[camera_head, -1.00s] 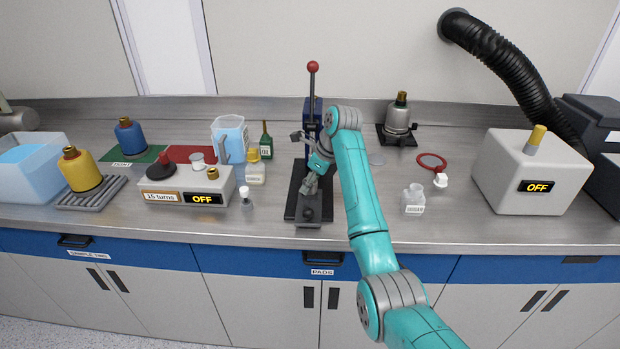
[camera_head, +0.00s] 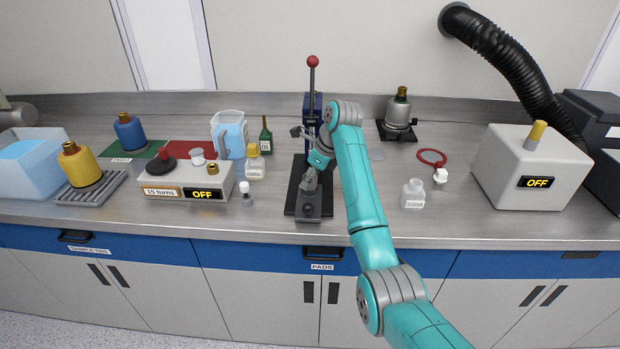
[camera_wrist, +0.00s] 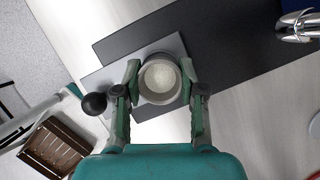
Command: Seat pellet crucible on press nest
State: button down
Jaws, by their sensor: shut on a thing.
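The pellet crucible (camera_wrist: 160,79) is a small round grey cup with pale grainy material inside. My gripper (camera_wrist: 161,82) is shut on its sides in the wrist view. In the head view my gripper (camera_head: 309,183) is over the front of the press base, and the crucible cannot be made out there. The press has a dark base (camera_head: 297,185), a blue column (camera_head: 313,104) and a red-knobbed lever (camera_head: 312,61). Below the crucible in the wrist view is a light grey plate (camera_wrist: 177,47) on the dark base (camera_wrist: 235,50). The nest is hidden, and I cannot tell whether the crucible touches it.
A black knob (camera_wrist: 95,103) stands beside the gripper. Bare counter surrounds the base's right side.

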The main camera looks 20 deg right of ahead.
jog(key=shift+f, duration=1.05)
jog(key=c, duration=0.6)
grip_release()
